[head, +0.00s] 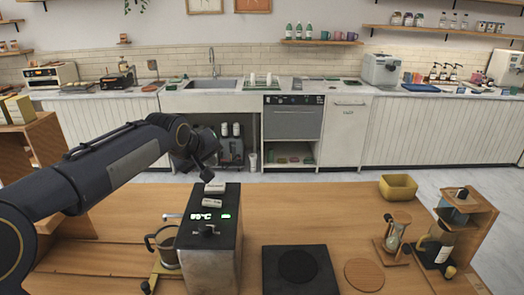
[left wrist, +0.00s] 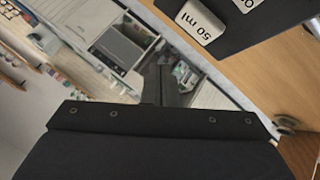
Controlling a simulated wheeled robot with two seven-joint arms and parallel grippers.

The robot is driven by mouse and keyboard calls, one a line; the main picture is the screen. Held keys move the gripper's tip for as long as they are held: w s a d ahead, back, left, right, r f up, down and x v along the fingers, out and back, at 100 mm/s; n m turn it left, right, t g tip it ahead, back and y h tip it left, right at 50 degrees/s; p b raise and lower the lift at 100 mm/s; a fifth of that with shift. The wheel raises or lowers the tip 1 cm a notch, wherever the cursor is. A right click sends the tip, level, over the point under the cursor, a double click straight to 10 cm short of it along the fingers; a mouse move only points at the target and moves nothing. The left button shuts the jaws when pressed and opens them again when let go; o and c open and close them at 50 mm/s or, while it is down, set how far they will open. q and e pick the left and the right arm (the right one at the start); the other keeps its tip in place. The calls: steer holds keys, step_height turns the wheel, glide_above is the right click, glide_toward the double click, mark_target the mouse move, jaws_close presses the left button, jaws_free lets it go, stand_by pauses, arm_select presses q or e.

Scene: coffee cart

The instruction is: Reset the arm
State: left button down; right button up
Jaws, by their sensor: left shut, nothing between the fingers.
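My left arm (head: 110,165) reaches in from the left over the wooden table, bent down at the wrist. My left gripper (head: 208,176) points down just behind the top of the black-and-steel machine, at its back edge. Its fingers are shut and hold nothing. In the left wrist view the dark closed fingers (left wrist: 158,85) show beyond the wrist housing. My right gripper is in neither view.
The machine (head: 212,245) has a lit display and small white labelled blocks (head: 214,187) on top. A metal pitcher (head: 165,245) stands left of it.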

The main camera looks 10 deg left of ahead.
arm_select(q)
steer(key=s, duration=0.3)
steer(key=s+f+m, duration=0.1)
steer(key=s, duration=0.3)
steer(key=s+d+m+g, duration=0.1)
steer(key=s, duration=0.3)
steer(key=shift+f+h, duration=0.3)
steer(key=s+d+f+m+g+h, duration=0.1)
steer(key=s+f, duration=0.3)
steer(key=s, duration=0.4)
steer(key=s+d+f+m, duration=0.2)
steer(key=s+d+f, duration=0.1)
steer(key=s, duration=0.5)
steer(key=s+d+f+m+g+h, duration=0.1)
steer(key=s+d+f, duration=0.2)
steer(key=s+f, duration=0.2)
steer(key=s, duration=0.2)
steer(key=shift+s+f+m+g+h, duration=0.25)
steer(key=shift+s+m+g+h, duration=0.05)
steer(key=shift+s, duration=0.1)
